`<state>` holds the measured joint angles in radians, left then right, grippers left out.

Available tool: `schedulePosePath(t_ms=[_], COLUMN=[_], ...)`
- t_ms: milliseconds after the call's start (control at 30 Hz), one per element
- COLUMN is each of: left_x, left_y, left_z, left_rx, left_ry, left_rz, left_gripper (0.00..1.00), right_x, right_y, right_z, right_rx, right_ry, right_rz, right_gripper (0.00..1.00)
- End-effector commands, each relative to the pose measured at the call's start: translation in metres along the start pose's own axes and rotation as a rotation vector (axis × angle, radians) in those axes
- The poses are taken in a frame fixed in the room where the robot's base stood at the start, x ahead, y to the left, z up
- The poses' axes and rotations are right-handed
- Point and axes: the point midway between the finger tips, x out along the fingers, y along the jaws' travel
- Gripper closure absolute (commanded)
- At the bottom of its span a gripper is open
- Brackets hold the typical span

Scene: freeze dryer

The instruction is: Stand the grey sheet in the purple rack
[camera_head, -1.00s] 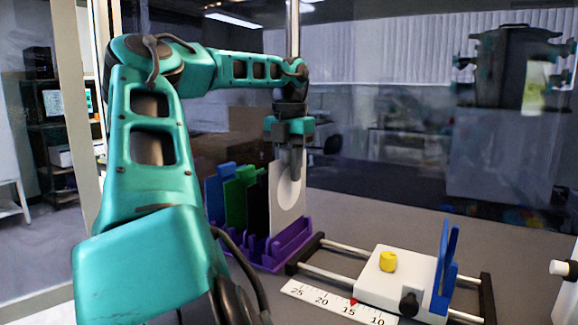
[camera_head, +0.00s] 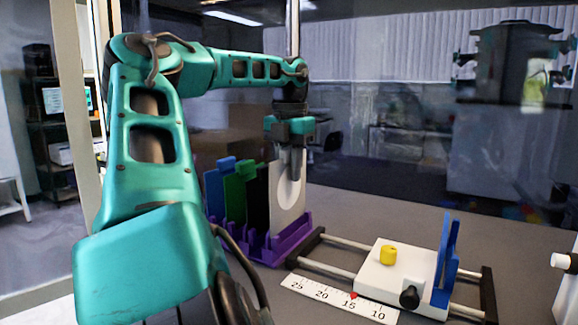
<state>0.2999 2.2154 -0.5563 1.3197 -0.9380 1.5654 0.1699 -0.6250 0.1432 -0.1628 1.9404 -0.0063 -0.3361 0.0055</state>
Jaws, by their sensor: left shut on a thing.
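The grey sheet (camera_head: 280,217) is a light, upright panel with a pale round mark, at the right end of the purple rack (camera_head: 292,240). Its lower edge is hidden behind the rack's front wall, so I cannot tell whether it is fully seated. My left gripper (camera_head: 290,168) points down from above and is shut on the sheet near its top edge. A blue sheet (camera_head: 214,190), a green sheet (camera_head: 234,195) and a black sheet (camera_head: 256,208) stand in the rack to the left of it. My right gripper is not in view.
A white sliding block (camera_head: 385,272) with a yellow knob (camera_head: 388,254) and blue upright plates (camera_head: 447,262) sits on rails at the right. A ruler (camera_head: 335,300) lies in front of it. The grey table (camera_head: 370,222) is clear behind the rails.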

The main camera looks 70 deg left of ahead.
Motion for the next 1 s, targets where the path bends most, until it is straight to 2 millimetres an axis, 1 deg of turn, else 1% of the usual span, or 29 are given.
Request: schedulePosePath(t_ms=[1000], left_x=[0.032], left_y=[0.000], left_z=[0.000], left_rx=[0.000], left_ry=[-0.001], left_rz=[-0.001], left_gripper=[1.00], right_x=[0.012], right_y=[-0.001], right_z=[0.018], right_rx=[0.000], right_ry=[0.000], right_rz=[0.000], right_gripper=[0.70])
